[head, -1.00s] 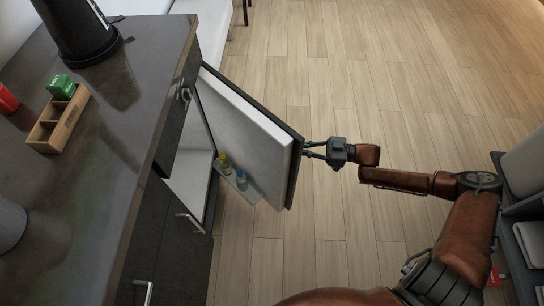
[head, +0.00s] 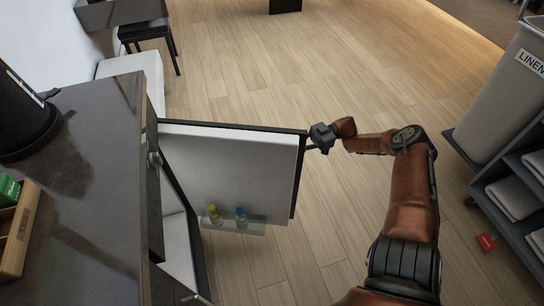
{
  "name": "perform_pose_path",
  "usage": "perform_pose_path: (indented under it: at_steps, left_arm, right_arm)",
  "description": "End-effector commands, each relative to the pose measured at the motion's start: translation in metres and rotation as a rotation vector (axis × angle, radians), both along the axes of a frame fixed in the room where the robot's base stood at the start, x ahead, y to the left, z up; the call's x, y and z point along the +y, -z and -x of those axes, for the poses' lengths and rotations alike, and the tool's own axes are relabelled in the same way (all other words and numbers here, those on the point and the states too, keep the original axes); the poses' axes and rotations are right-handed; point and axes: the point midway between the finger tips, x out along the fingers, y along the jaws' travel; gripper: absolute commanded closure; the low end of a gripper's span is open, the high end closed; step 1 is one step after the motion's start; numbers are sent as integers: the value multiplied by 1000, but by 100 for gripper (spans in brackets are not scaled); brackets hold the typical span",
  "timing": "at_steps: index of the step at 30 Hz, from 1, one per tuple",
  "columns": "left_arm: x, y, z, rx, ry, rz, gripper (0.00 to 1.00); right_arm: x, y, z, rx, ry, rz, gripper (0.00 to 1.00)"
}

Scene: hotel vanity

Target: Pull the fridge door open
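The fridge door (head: 235,175), with a dark front and white inner side, stands wide open from the dark cabinet. Its inner shelf (head: 240,228) holds a yellow-capped bottle (head: 213,213) and a blue-capped bottle (head: 239,215). My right gripper (head: 309,146) is at the door's free edge, near its top corner. Its fingertips are small and partly hidden there, so I cannot tell whether they are closed on the edge. The white fridge interior (head: 178,250) shows partly behind the door. My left gripper is not in view.
The dark countertop (head: 95,170) at left holds a black container (head: 22,120) and a wooden box (head: 15,240). A linen cart (head: 500,95) with shelves stands at right. A small red item (head: 486,242) lies near it. The wooden floor beyond the door is clear.

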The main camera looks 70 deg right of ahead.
Motion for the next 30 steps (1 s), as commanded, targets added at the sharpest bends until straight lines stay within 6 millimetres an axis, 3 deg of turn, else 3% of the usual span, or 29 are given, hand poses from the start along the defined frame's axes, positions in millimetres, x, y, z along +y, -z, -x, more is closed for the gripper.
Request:
perform_pose_path:
  at_steps: [4, 17, 18, 25, 30]
  left_arm:
    - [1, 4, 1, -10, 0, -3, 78]
    - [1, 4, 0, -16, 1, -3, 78]
    - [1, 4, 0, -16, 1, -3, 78]
    - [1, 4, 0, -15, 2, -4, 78]
    - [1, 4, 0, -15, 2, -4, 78]
  right_arm:
    - [-6, 4, 7, 8, -7, 1, 100]
    - [-3, 5, 4, 11, -21, 1, 100]
    - [-3, 5, 3, 11, -21, 1, 92]
    - [-2, 3, 0, 6, -24, 0, 76]
    - [-2, 2, 0, 4, -22, 0, 75]
